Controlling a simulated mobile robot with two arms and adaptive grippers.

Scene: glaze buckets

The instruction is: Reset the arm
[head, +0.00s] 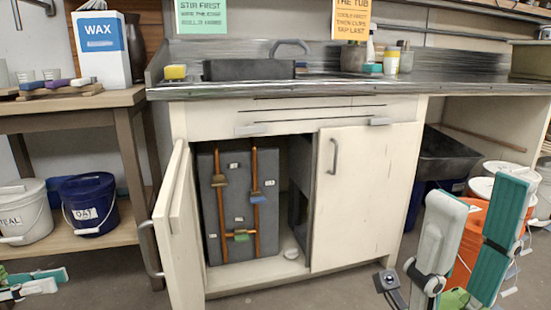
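My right gripper (478,195) is at the lower right, close to the camera. Its two fingers point up, one pale grey and one teal with a white edge, with a clear gap and nothing between them. My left gripper (62,279) is at the lower left edge, low in front of the shelf unit. Its teal and white fingers point right and look apart, with nothing seen between them; it is partly cut off by the frame. Both grippers are away from the cabinet.
The white cabinet (357,210) has its left door (172,235) swung open; grey panels with orange pipes and valves show inside. Blue (88,205) and white (28,222) buckets stand on the left shelf. The floor ahead is clear.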

